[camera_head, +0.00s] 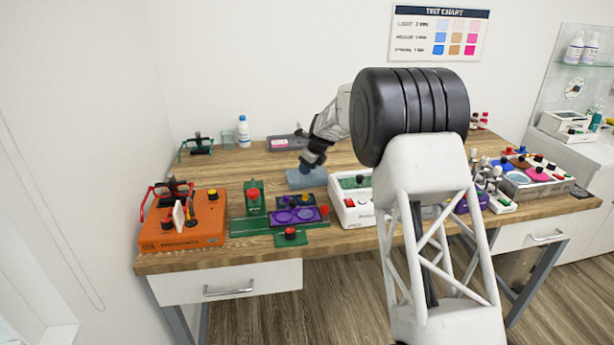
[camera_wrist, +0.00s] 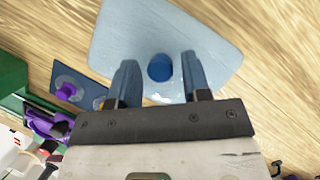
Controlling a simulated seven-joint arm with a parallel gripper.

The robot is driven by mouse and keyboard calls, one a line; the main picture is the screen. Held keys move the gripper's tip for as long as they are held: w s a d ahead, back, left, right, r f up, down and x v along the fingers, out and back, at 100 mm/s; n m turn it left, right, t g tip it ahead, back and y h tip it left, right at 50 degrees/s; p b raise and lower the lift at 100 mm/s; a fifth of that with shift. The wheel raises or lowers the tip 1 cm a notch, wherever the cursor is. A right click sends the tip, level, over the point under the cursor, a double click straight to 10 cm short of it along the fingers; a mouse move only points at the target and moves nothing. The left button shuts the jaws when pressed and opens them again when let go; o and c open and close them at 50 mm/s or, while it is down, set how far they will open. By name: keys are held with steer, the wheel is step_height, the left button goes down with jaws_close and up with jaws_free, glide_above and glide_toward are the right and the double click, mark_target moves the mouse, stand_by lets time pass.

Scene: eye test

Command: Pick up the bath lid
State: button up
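The bath lid, a flat pale blue-grey plate (camera_wrist: 215,55) with a round dark blue knob (camera_wrist: 160,67), fills the upper middle of the wrist view. In the head view the plate (camera_head: 307,179) lies near the middle of the wooden bench. My gripper (camera_wrist: 158,70) is open, its two blue fingers on either side of the knob with a gap on each side. In the head view my gripper (camera_head: 311,162) is right over the plate and hides the knob. I cannot tell how far the fingertips are above the plate.
A white device (camera_head: 353,212) stands to the right, in front of the plate. Green and purple pieces (camera_head: 298,217) lie nearer the front edge. An orange box (camera_head: 183,230) is at the left, a dark flat device (camera_head: 287,142) behind. Bare wood shows left of the plate.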

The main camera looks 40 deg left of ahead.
mark_target(310, 174)
steer(key=c, duration=0.7)
steer(key=shift+r, duration=0.15)
steer(key=shift+c, duration=0.2)
step_height(310, 174, up, 10)
stand_by(0.7)
steer(key=d+r, duration=0.2)
steer(key=d, duration=0.9)
steer(key=s+d+r, duration=0.1)
steer(key=d, duration=1)
steer(key=shift+s+d+r+m, duration=0.15)
steer(key=shift+s+r+m, duration=0.05)
steer(key=shift+r+m, duration=0.15)
